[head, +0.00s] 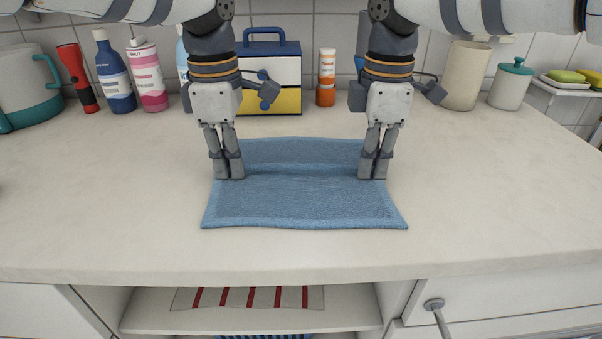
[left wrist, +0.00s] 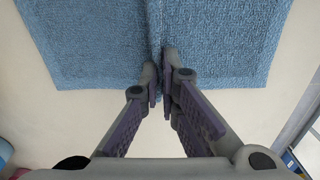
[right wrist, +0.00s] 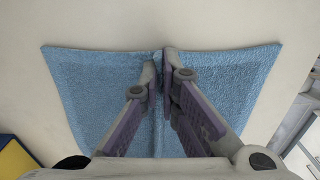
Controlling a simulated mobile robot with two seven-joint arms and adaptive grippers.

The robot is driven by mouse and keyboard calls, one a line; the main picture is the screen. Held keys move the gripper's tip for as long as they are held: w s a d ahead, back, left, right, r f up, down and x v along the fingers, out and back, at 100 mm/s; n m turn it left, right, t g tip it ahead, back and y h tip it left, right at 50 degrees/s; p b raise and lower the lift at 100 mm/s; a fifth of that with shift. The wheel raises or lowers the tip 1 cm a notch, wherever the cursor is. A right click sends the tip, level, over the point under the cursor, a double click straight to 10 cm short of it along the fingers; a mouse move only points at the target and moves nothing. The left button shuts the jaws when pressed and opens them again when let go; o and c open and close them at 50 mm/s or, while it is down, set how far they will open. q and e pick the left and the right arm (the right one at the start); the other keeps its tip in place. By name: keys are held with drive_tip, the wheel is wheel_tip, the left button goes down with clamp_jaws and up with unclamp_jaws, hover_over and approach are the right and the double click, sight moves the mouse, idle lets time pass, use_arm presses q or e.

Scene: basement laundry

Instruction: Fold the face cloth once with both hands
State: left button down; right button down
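The blue face cloth (head: 300,205) lies spread on the pale counter, with a raised crease running across it between my two grippers. My left gripper (head: 230,178) points down at the cloth's left side, its fingers closed on a pinch of cloth. My right gripper (head: 372,178) does the same at the right side. In the left wrist view the cloth (left wrist: 90,45) ridges up at the fingertips (left wrist: 163,85). In the right wrist view the cloth (right wrist: 95,85) also ridges up between the fingertips (right wrist: 163,75). The pinched bits are mostly hidden by the fingers.
A blue, white and yellow box (head: 285,75) stands behind the cloth. Several bottles, including a pink one (head: 148,75), and a red flashlight (head: 78,78) stand at the back left. A beige container (head: 466,75) stands at the back right. The counter (head: 500,190) beside the cloth is clear.

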use_arm(q)
drive_tip(key=shift+f, duration=0.25)
use_arm(e)
drive_tip(key=shift+f, duration=0.25)
